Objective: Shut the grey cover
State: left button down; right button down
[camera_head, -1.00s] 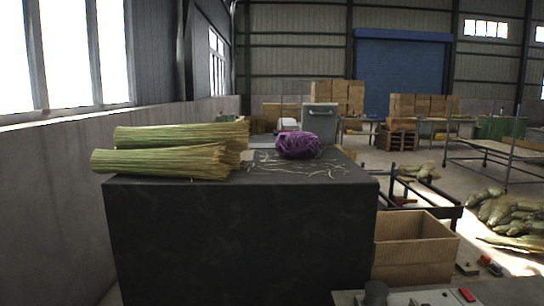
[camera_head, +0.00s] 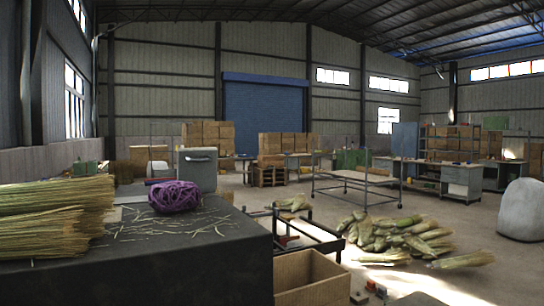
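A grey box-like unit (camera_head: 196,171) with a dark handle-like mark near its top stands behind the dark bench, left of centre. It may bear the grey cover, but I cannot tell whether any cover on it is open or shut. Its lower part is hidden behind the bench and the purple bundle. Neither of my grippers is in view.
The dark bench (camera_head: 180,268) fills the lower left, with straw bundles (camera_head: 52,215) and a purple twine bundle (camera_head: 175,196) on it. An open wooden box (camera_head: 312,280) stands to its right, near a low dark frame (camera_head: 300,236). Corn-husk-like bundles (camera_head: 395,235) lie on the floor.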

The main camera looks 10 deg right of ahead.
aim_at(198, 165)
jog(key=i+j+z, duration=0.15)
jog(key=z, duration=0.25)
jog(key=i+j+z, duration=0.2)
jog(key=z, duration=0.2)
jog(key=i+j+z, duration=0.2)
jog(key=z, duration=0.25)
jog(key=i+j+z, duration=0.1)
jog(key=j+z, duration=0.3)
